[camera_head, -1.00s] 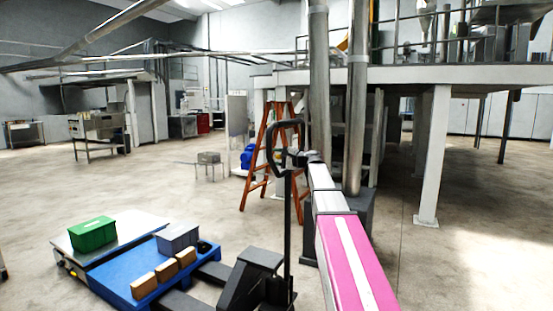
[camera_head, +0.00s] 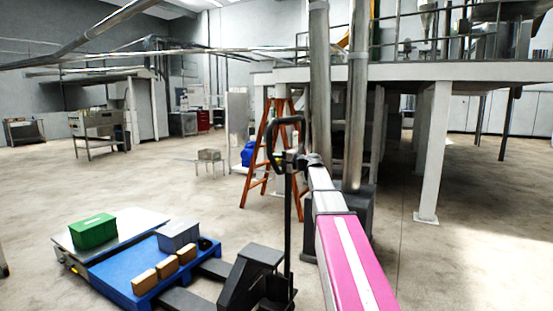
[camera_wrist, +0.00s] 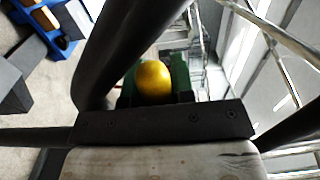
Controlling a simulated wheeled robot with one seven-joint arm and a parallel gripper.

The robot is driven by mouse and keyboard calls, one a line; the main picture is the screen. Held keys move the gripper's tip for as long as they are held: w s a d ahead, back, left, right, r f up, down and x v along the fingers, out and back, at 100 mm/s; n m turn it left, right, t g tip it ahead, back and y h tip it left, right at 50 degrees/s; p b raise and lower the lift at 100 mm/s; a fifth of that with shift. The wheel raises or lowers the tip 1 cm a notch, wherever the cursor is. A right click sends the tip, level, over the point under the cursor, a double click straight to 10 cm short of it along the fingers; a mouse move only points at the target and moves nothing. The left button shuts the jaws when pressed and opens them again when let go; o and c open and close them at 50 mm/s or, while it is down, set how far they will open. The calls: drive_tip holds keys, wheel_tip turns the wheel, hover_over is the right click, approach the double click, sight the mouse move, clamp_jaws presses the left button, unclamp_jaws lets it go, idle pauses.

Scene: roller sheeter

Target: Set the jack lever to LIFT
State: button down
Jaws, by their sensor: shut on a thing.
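The pallet jack's black loop handle (camera_head: 271,148) stands upright on its post (camera_head: 287,225) in the head view. My gripper (camera_head: 298,161) is at the right side of the handle, just below the loop. In the wrist view a yellow rounded knob (camera_wrist: 153,80), which looks like the jack lever's end, sits between the dark green fingers of my gripper (camera_wrist: 155,88). The gripper is shut on it. The handle's black tube (camera_wrist: 125,50) curves close by on the left. The lever's shaft and any LIFT marking are hidden.
A blue pallet (camera_head: 128,268) sits at the jack's forks and carries small brown boxes (camera_head: 165,268) and a grey bin (camera_head: 178,236). A green bin (camera_head: 93,231) stands on a metal platform beside it. An orange ladder (camera_head: 262,165) and steel columns (camera_head: 357,120) stand behind the handle.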

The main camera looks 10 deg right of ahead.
drive_tip(key=c, duration=1)
unclamp_jaws()
drive_tip(key=shift+o, duration=0.2)
